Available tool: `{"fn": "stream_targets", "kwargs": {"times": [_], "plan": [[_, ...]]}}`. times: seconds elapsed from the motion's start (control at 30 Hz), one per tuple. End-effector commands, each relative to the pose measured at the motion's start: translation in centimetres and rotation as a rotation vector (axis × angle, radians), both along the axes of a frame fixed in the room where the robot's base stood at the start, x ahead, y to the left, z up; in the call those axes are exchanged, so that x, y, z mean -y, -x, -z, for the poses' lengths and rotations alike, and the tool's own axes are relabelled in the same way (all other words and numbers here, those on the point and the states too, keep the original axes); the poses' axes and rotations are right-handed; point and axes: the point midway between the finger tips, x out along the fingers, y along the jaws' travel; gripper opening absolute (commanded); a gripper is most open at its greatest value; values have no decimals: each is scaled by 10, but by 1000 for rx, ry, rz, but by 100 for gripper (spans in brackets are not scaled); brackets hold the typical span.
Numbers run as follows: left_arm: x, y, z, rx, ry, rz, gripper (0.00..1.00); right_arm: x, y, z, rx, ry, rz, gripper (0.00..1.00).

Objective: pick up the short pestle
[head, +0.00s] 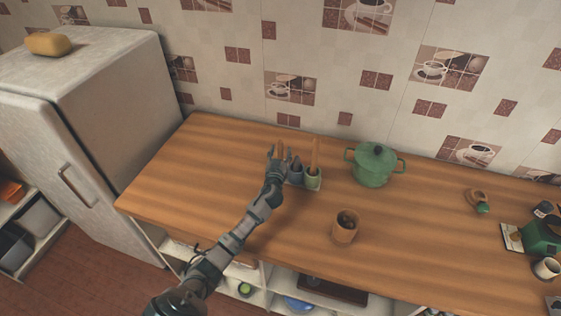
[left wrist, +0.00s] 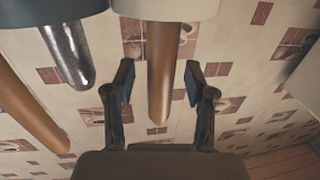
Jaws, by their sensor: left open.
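My left gripper (head: 279,155) is over the counter at the small holders, and in the left wrist view its two fingers (left wrist: 161,95) are spread apart. A round-ended wooden rod, which looks like the short pestle (left wrist: 160,75), stands between the fingers with a gap on each side. Its other end is hidden in a pale holder (left wrist: 165,8). In the head view the short pestle (head: 281,149) shows as a brown bit between the fingers. A longer wooden rod (left wrist: 32,105) and a shiny metal rod (left wrist: 68,52) are beside it. My right gripper is out of view.
A green cup (head: 313,182) holds a tall wooden rod (head: 315,152), close right of my gripper. A green lidded pot (head: 372,168) stands further right. A brown cup (head: 344,233) is nearer the front edge. The counter's left part (head: 190,170) is clear.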

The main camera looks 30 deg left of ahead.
Motion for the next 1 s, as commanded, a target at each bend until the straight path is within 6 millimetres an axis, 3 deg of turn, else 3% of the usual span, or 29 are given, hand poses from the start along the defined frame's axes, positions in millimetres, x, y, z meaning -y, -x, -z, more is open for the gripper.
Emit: {"fn": "stream_targets", "kwargs": {"times": [0.07,0.27,0.67,0.87,1.0], "plan": [[0,0,0,0,0,0,50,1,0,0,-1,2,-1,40],[0,0,0,0,0,0,0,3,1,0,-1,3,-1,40],[0,0,-4,1,2,-1,0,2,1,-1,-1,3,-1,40],[0,0,-28,4,2,0,0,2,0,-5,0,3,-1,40],[0,0,-58,6,1,1,0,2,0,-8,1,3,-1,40]]}}
